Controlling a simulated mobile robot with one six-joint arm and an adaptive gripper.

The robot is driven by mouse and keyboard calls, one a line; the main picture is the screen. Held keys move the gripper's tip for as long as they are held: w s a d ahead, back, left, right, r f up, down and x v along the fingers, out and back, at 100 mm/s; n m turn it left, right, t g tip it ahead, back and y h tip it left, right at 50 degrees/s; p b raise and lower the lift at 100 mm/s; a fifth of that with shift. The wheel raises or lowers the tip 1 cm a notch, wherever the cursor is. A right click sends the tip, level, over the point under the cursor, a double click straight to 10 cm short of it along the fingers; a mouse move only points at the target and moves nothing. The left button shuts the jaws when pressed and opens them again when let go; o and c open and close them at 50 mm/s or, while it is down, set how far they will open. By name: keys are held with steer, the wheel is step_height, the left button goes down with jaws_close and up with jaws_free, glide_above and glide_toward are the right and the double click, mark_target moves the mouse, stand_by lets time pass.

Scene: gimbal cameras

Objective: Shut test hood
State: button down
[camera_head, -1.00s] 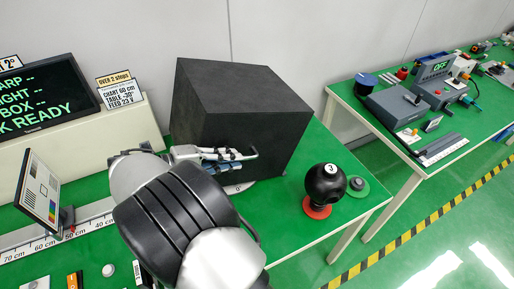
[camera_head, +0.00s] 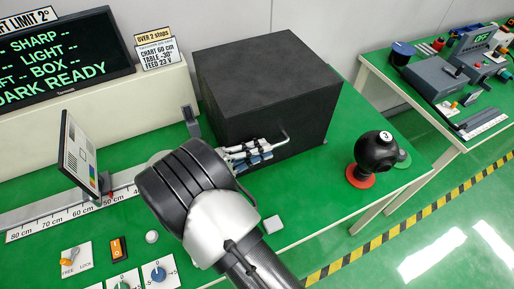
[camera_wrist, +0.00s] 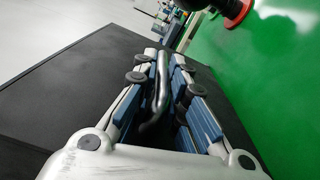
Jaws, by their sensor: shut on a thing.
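The test hood (camera_head: 270,75) is a large black box on the green bench, right of the sign and display. A bent metal handle (camera_head: 284,137) sticks out from its near face. My gripper (camera_head: 255,153) is at that face with its fingers around the handle. In the wrist view the handle (camera_wrist: 160,85) runs between the two blue-padded fingers of my gripper (camera_wrist: 168,80), with the hood's black face (camera_wrist: 80,90) beside them. My arm hides the lower left part of the hood and the bench there.
A black ball (camera_head: 376,150) on a red base stands right of the hood, with a green disc behind it. A tilted chart (camera_head: 80,150) stands at the left by a ruler rail (camera_head: 50,222). A small dark post (camera_head: 191,121) is close to the hood's left side.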

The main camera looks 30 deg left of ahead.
steer(key=shift+s+d+f, duration=0.1)
steer(key=shift+d+f, duration=0.05)
steer(key=shift+f, duration=0.4)
steer(key=c, duration=1.8)
jaws_free()
steer(key=shift+o, duration=0.7)
steer(key=shift+r, duration=0.15)
steer(key=v, duration=1.2)
steer(key=shift+s, duration=0.1)
